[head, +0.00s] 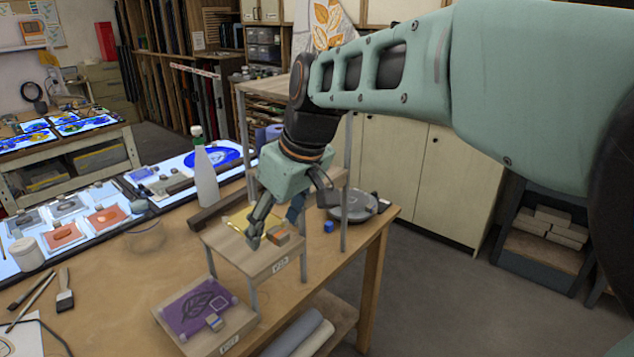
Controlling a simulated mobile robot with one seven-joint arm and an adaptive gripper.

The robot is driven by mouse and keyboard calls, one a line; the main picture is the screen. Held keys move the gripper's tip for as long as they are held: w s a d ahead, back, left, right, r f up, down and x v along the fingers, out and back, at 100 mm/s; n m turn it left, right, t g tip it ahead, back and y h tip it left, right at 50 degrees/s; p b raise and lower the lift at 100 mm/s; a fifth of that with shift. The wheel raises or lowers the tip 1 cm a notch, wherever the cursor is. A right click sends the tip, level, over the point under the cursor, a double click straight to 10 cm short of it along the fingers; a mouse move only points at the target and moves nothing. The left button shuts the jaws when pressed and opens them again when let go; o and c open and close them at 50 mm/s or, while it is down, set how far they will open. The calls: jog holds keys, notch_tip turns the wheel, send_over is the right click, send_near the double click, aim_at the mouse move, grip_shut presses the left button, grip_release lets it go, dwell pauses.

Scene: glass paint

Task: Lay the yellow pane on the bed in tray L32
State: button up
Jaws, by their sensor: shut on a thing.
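The yellow pane (235,221) shows at the left of the upper wooden tray (256,260), low over or on its top; I cannot tell whether it touches. My gripper (270,232) points down at this tray, its fingers hiding part of the pane. It is shut, apparently on the yellow pane, but the grip itself is hidden. A small orange and wood-coloured block (279,235) shows beside the fingertips. The upper tray has a label (279,265) on its front, too small to read.
A lower tray (240,323) at the front holds a purple pane (196,305) with a small block. A white bottle (205,177) stands behind left. Metal posts rise near the gripper. A dark round device (352,207) and a blue cube (328,226) are to the right.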

aim_at(268, 229)
jog(key=shift+s+r, duration=0.15)
jog(key=shift+r, duration=0.15)
jog(key=shift+r+p, duration=0.45)
jog(key=shift+r, duration=0.85)
